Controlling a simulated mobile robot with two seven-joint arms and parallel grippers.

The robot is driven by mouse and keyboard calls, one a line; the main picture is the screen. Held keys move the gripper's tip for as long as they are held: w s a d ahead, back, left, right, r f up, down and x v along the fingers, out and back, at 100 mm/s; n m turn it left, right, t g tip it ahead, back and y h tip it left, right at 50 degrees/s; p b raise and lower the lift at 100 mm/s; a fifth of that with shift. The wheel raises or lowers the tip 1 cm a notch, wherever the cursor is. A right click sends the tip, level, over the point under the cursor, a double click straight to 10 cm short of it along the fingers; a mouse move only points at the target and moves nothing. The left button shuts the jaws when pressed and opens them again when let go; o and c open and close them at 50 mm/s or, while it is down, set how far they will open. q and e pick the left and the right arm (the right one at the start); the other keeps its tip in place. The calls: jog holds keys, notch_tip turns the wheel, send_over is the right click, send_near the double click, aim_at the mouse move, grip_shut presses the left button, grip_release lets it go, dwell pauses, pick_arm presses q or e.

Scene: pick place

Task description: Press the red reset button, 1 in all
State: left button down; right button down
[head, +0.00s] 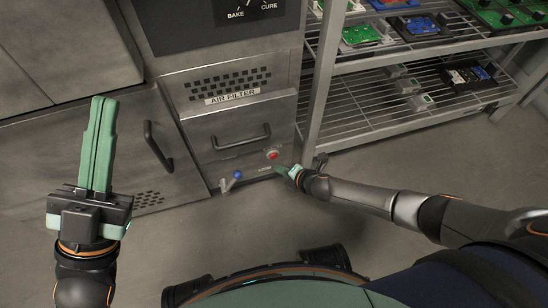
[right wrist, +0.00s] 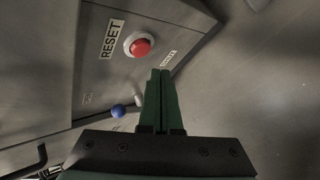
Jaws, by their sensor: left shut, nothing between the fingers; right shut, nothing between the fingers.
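The red reset button (head: 273,155) sits in a pale ring low on the front of the grey metal cabinet. In the right wrist view the red button (right wrist: 139,46) is beside a white RESET label (right wrist: 112,39). My right gripper (head: 281,169) is shut and empty, just below and to the right of the button in the head view. In the right wrist view its closed green fingers (right wrist: 160,75) end close to the button in the picture, with a gap showing. My left gripper (head: 102,100) is shut and empty, pointing up at the left, away from the button.
A blue-knobbed lever (head: 237,175) sticks out left of the button. A drawer handle (head: 240,138) is above it, under the AIR FILTER label (head: 232,97). A wire shelf rack (head: 390,115) with circuit boards stands at the right. The floor (head: 230,230) in front is open.

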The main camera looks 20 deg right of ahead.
jog(key=shift+w, duration=0.75)
jog(key=shift+w, duration=0.15)
dwell(1.4)
jog(key=shift+w, duration=0.3)
jog(key=shift+w, duration=0.4)
dwell(0.8)
jog(key=shift+s, duration=0.8)
jog(key=shift+s+d+p, duration=0.1)
jog(key=shift+s+p, duration=0.7)
jog(key=shift+s, duration=1.75)
